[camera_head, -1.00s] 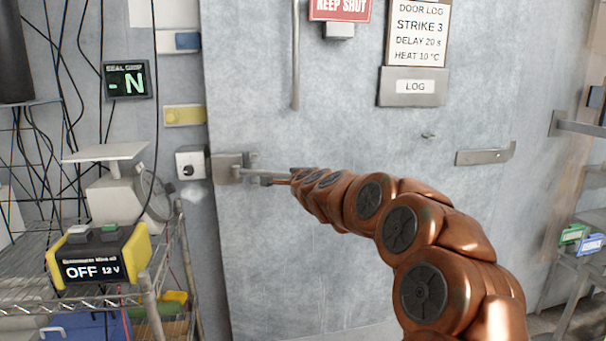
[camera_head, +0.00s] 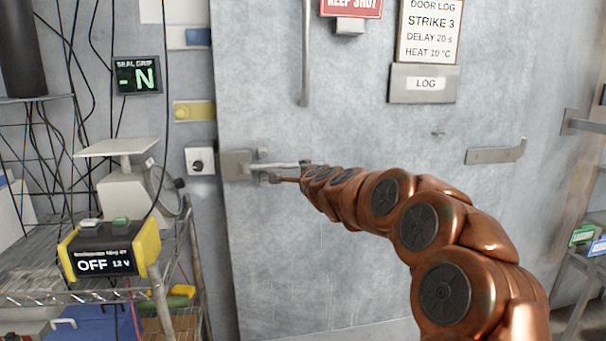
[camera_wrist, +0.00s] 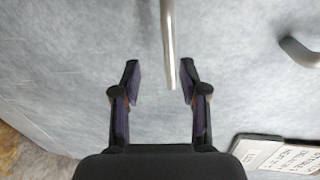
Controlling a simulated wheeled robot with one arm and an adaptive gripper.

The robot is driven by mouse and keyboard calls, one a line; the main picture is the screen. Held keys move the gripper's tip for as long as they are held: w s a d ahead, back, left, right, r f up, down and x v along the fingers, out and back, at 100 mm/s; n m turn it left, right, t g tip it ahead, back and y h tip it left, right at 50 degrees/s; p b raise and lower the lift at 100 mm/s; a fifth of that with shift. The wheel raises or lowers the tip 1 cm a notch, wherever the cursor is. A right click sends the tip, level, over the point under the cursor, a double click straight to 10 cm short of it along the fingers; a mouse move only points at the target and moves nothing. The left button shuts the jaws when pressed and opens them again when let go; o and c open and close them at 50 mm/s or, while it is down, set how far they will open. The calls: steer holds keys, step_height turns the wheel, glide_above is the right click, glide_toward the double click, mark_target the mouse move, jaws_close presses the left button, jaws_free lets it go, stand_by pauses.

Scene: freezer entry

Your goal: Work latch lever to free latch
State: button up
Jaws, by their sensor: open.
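The latch on the door's left edge has a metal housing (camera_head: 236,166) and a metal latch lever (camera_head: 279,166) pointing right, roughly level. My gripper (camera_head: 287,173) is at the lever's free end, partly hidden by my arm. In the wrist view my gripper (camera_wrist: 160,80) is open, with a dark finger on each side. The lever (camera_wrist: 169,45) comes down from the top edge and its end lies between the fingertips, nearer the right one. A gap shows on the left; contact on the right is unclear.
The vertical bar (camera_head: 305,55) is above the lever and also shows in the wrist view (camera_wrist: 299,54). The LOG plate (camera_head: 423,84) is to the upper right. A wire shelf (camera_head: 130,295) with a yellow-black OFF box (camera_head: 108,250) stands left of the door.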

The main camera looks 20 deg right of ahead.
steer(key=v, duration=1.1)
stand_by(0.6)
